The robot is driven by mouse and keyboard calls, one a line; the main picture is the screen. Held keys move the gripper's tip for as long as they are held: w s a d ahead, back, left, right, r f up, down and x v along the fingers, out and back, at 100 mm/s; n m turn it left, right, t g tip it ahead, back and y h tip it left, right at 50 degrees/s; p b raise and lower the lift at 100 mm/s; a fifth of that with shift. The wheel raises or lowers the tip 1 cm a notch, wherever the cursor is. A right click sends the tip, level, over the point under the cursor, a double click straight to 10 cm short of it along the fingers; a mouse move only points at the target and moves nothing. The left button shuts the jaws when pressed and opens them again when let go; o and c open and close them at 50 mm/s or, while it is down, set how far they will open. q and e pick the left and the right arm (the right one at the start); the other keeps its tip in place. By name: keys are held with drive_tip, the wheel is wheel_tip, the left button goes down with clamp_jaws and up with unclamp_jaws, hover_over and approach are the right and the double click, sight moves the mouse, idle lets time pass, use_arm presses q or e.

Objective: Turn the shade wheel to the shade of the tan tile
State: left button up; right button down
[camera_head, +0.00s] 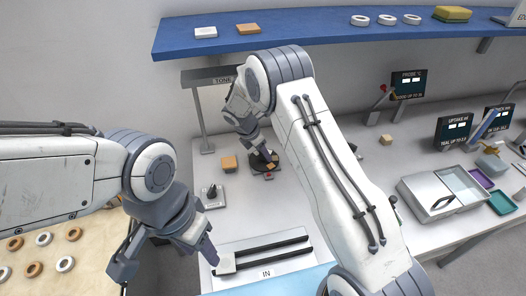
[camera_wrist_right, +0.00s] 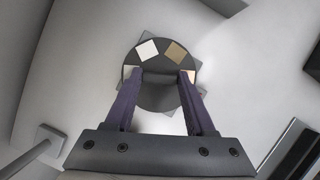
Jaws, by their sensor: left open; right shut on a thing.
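The shade wheel (camera_wrist_right: 158,101) is a dark round disc with square shade patches, seen from above in the right wrist view. A white patch (camera_wrist_right: 147,49) and a tan-brown patch (camera_wrist_right: 177,52) show at its far edge; others are partly hidden by my fingers. My right gripper (camera_wrist_right: 160,80) is shut on the wheel's dark grip. In the head view the wheel (camera_head: 259,161) is partly covered by my right gripper (camera_head: 262,152). A tan tile (camera_head: 229,163) lies on the table left of the wheel. My left gripper (camera_head: 165,258) is open and empty at the lower left.
A TONE sign stand (camera_head: 205,118) rises behind the wheel. A small lever box (camera_head: 213,196) and an IN rail fixture (camera_head: 262,254) are nearer. A blue shelf (camera_head: 330,30) holds a white and a brown tile. A metal tray (camera_head: 442,193) and dark displays are at right.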

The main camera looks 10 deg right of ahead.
sight(255, 161)
drive_tip(key=shift+w+m+g+h, duration=0.15)
drive_tip(key=shift+m+g, duration=0.3)
drive_tip(key=shift+m, duration=0.65)
drive_tip(key=shift+s+m+g+h, duration=0.15)
drive_tip(key=shift+m+g, duration=0.3)
drive_tip(key=shift+m, duration=0.65)
drive_tip(key=shift+w+r, duration=0.1)
drive_tip(key=shift+w, duration=0.05)
drive_tip(key=shift+c, duration=1.2)
unclamp_jaws()
drive_tip(key=b+v, duration=0.2)
drive_tip(key=v, duration=0.5)
drive_tip(key=shift+r, duration=0.25)
